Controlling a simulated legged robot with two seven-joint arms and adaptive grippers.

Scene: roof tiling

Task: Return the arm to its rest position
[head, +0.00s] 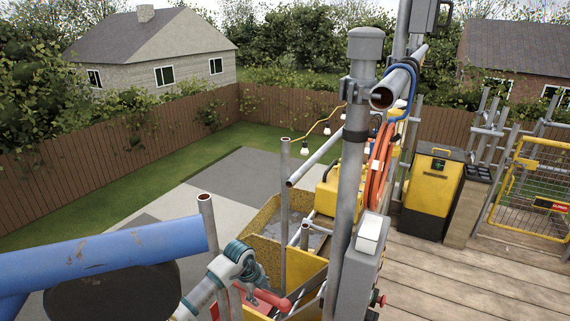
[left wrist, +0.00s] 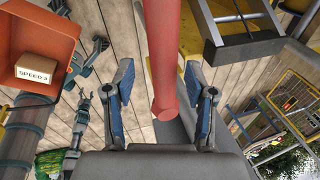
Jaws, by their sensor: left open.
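My left arm (head: 234,262), with its pale links and teal joint, reaches in from the bottom left of the head view, beside the scaffold poles. Its left gripper (left wrist: 160,72) is open in the left wrist view, its two blue-padded fingers spread wide. A red bar (left wrist: 165,45) runs down the picture between the fingers, apart from both pads; its depth relative to the fingertips is unclear. In the head view the hand is small and partly lost among red and yellow parts. My right gripper is in neither view.
A tall grey pole (head: 350,190) and a grey box (head: 358,265) stand right of the arm. A blue pipe (head: 110,252) crosses the lower left. A yellow-sided bin (head: 270,208) is close behind. An orange bin (left wrist: 35,50) shows in the wrist view. Open planks (head: 470,275) lie right.

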